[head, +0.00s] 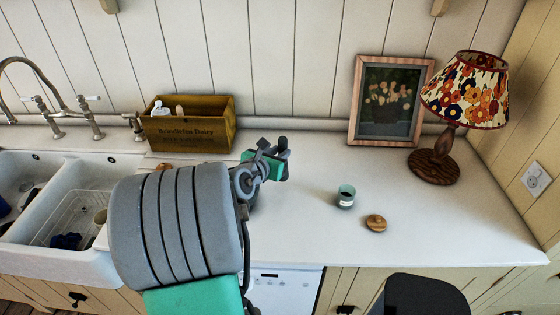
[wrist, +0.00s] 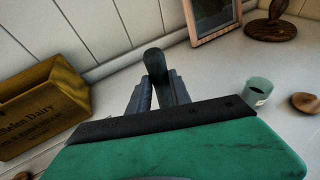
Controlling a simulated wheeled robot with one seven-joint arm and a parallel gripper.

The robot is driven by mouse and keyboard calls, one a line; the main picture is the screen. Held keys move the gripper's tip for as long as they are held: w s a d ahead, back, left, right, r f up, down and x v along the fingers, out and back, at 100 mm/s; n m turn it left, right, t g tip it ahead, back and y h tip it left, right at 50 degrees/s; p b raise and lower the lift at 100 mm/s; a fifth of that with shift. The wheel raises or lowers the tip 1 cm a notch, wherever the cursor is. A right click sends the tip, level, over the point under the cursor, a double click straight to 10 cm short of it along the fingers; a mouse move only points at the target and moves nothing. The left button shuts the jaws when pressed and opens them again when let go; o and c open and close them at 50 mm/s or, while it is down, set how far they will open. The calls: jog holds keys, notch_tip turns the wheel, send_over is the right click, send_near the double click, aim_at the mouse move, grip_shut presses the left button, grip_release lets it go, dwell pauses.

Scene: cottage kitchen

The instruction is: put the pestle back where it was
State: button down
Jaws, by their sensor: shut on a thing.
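My gripper (wrist: 157,93) is shut on the dark grey pestle (wrist: 155,65), whose rounded end sticks out past the fingers in the wrist view. In the head view my gripper (head: 279,152) is above the white counter, right of the wooden crate, and the pestle is hard to tell from the dark fingers. My arm hides part of the counter there. No mortar shows clearly in either view.
The wooden crate (head: 187,130) with small things in it stands at the back left, beside the sink (head: 62,258). A teal jar (head: 345,197), a wooden lid (head: 376,222), a framed picture (head: 387,103) and a lamp (head: 434,167) are on the right. The front right counter is clear.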

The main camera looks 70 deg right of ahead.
jog(key=shift+d+f, duration=0.2)
jog(key=shift+f, duration=0.75)
jog(key=shift+d+f, duration=0.15)
jog(key=shift+f, duration=0.75)
jog(key=shift+s, duration=0.1)
jog(key=shift+f, duration=0.15)
jog(key=c, duration=1.2)
grip_release()
